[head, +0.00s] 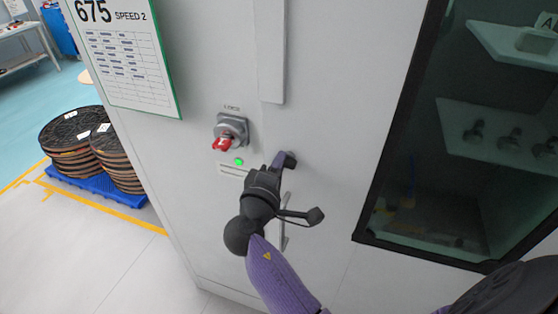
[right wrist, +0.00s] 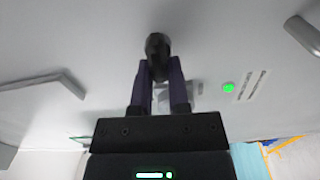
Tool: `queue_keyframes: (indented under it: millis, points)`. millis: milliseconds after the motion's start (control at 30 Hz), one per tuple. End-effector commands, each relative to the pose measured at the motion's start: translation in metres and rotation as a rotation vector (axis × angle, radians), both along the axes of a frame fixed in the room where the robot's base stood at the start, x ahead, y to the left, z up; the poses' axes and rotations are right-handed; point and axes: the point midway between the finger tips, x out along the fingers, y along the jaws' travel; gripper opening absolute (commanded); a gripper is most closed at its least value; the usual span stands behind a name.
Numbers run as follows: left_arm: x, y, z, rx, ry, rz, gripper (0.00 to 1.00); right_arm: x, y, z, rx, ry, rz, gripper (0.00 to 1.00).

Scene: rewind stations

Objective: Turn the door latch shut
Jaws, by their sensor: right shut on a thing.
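The door latch (head: 290,159) is a small dark knob on the white cabinet door, to the right of a green light. In the right wrist view the latch (right wrist: 157,47) shows as a dark rounded end between the fingertips. My right gripper (head: 281,160) is shut on it, its purple fingers one on each side. It also shows in the right wrist view (right wrist: 158,72). The fingers and gripper body hide part of the latch, so its exact turn is hard to tell. My left gripper is not in view.
A red rotary switch (head: 222,143) and the green light (head: 238,161) sit left of the latch. A silver handle (head: 285,235) is below, partly behind my gripper. A dark-framed window (head: 385,165) is at right. Reels (head: 72,130) stand on a blue pallet at left.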

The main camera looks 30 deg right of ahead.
Motion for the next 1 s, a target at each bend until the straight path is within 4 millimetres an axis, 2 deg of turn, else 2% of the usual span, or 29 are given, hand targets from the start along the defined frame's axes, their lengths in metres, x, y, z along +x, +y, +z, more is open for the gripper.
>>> queue_keyframes:
  millis: [300,767,800,967,1000]
  points:
    - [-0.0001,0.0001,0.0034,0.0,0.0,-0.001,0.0,0.0004,-0.0003,0.0004,-0.058,0.063,0.0,0.0]
    - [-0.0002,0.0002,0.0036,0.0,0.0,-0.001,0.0,0.0003,-0.0004,0.0,-0.067,0.072,0.0,0.0]
    - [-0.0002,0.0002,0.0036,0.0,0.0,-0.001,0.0,0.0003,-0.0004,0.0,-0.067,0.072,0.0,0.23]
    - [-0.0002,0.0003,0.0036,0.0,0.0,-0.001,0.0,0.0002,-0.0003,-0.0004,-0.065,0.072,0.0,0.56]
    - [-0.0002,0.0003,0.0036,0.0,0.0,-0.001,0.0,0.0001,-0.0003,-0.0005,-0.065,0.072,0.0,0.56]
